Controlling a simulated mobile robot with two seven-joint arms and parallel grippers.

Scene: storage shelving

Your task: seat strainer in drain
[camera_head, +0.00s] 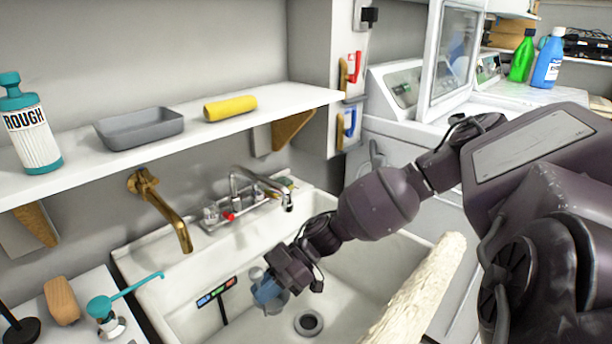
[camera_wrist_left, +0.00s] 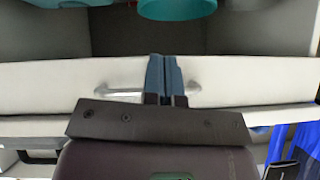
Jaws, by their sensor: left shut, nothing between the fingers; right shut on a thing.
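The drain (camera_head: 308,322) is a dark round opening with a metal ring in the floor of the white sink (camera_head: 190,318). My right gripper (camera_head: 266,290) reaches down into the sink with its blue fingers shut on the strainer (camera_head: 277,305), a small greyish cup-like piece partly hidden by the fingers. The strainer is left of the drain and apart from it in the picture; its height above the sink floor is hard to tell. My left gripper (camera_wrist_left: 163,78) shows in the left wrist view, shut and empty, in front of a white drawer-like front with a handle.
A brass spout (camera_head: 172,215) and a chrome faucet (camera_head: 260,188) stand along the sink's back. A dark strip with coloured labels (camera_head: 216,291) is left of my right gripper. A pale rough log-like thing (camera_head: 425,290) crosses the sink's right front. A shelf (camera_head: 75,172) hangs above.

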